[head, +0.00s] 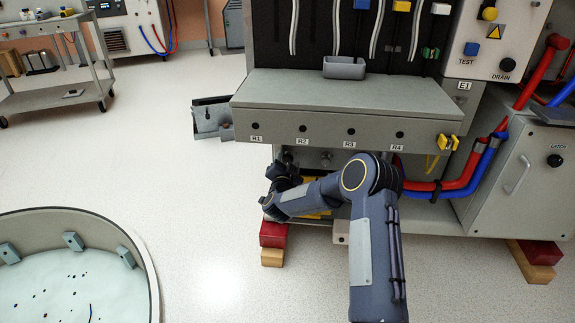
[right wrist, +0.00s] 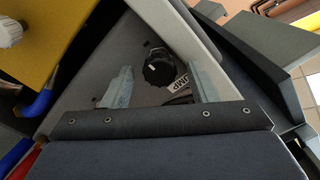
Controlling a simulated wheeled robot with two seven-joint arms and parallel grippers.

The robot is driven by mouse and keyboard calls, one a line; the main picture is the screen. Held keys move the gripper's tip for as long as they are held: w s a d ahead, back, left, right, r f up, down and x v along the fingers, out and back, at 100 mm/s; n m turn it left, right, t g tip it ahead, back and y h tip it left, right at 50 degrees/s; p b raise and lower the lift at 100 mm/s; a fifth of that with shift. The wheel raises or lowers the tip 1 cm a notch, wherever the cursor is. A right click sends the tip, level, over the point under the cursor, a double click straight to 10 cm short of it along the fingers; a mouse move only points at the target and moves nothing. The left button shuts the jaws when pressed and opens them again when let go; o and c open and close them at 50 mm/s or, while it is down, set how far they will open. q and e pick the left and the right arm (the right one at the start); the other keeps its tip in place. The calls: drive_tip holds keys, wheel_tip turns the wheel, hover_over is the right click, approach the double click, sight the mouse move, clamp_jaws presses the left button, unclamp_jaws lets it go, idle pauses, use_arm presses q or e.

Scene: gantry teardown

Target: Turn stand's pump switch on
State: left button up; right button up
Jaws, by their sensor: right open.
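The pump switch (right wrist: 158,70) is a round black knob with a white mark on a grey panel in the right wrist view. A partly covered PUMP label (right wrist: 178,86) sits beside it. My right gripper (right wrist: 160,67) is open, one grey finger on each side of the knob, with gaps between. I cannot tell how deep the fingertips reach. In the head view my right gripper (head: 283,176) is low under the front ledge of the grey stand (head: 345,92), and the switch is not distinguishable there. My left gripper is not in view.
Red and blue hoses (head: 440,190) run along the stand right of my arm. An open grey drawer-like box (head: 210,118) juts out at the stand's left. A round tub (head: 140,262) stands at lower left. The floor between is clear.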

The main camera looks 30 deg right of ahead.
drive_tip(key=c, duration=1)
drive_tip(key=shift+n, duration=0.3)
drive_tip(key=n+p, duration=0.2)
drive_tip(key=n, duration=0.1)
drive_tip(key=shift+a+r, duration=0.15)
drive_tip(key=n+p, duration=0.2)
drive_tip(key=n, duration=0.3)
drive_tip(key=n+p, duration=0.1)
drive_tip(key=n, duration=0.4)
drive_tip(key=shift+w, duration=0.1)
drive_tip(key=shift+f+n+p, duration=0.15)
drive_tip(key=shift+n+p, duration=0.2)
drive_tip(key=shift+n, duration=0.7)
drive_tip(key=shift+f+n+p, duration=0.15)
drive_tip(key=shift+n+p, duration=0.15)
drive_tip(key=shift+n, duration=0.75)
